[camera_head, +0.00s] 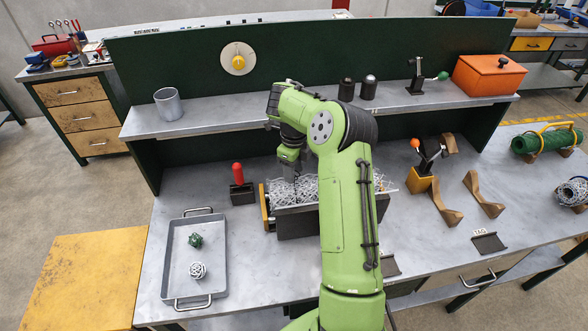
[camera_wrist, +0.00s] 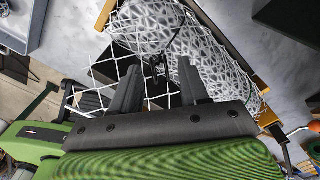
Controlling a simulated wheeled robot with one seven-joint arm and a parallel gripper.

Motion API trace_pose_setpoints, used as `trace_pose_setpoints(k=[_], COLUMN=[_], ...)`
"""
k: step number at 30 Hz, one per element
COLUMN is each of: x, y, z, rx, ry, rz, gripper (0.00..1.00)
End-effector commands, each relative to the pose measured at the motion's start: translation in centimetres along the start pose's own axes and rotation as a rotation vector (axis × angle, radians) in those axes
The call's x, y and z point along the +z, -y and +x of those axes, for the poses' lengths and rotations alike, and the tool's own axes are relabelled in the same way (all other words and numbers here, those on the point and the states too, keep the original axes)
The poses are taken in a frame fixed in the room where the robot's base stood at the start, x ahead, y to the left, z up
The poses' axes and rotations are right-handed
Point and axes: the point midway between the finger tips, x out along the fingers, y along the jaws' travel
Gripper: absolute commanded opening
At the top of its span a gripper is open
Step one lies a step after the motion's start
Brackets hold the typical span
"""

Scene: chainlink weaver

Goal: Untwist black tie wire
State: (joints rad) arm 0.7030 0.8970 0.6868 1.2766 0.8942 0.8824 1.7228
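The black tie wire (camera_wrist: 157,66) shows in the wrist view as a small dark twist on the white chain-link mesh (camera_wrist: 185,38). A thin dark strand runs up from it. My gripper (camera_wrist: 159,72) is open. Its two dark fingers stand apart, one on each side of the twist in the picture; I cannot tell whether they touch it. In the head view my gripper (camera_head: 289,172) points down at the mesh (camera_head: 304,190), which lies in a dark holder (camera_head: 296,224) on the bench. My arm hides part of it, and the wire is not visible there.
A grey tray (camera_head: 175,282) with a green bundle (camera_head: 195,240) and a white wire ball (camera_head: 198,270) is at left. A red-handled tool (camera_head: 238,176) stands left of the holder. An orange-tipped tool (camera_head: 418,151) and wooden cradles (camera_head: 483,192) are at right. A shelf (camera_head: 225,113) runs behind.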

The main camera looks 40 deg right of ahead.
Motion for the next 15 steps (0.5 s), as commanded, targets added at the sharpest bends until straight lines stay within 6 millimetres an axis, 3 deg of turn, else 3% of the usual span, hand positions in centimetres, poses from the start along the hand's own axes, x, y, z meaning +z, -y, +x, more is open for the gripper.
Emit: trace_pose_setpoints(k=[1, 8, 15], x=[0.00, 0.00, 0.01], y=[0.01, 0.01, 0.01], z=[-0.02, -0.03, -0.03], rx=[0.000, 0.000, 0.000], ry=[0.000, 0.000, 0.000], rz=[0.000, 0.000, -0.010], gripper=[0.36, 0.00, 0.00])
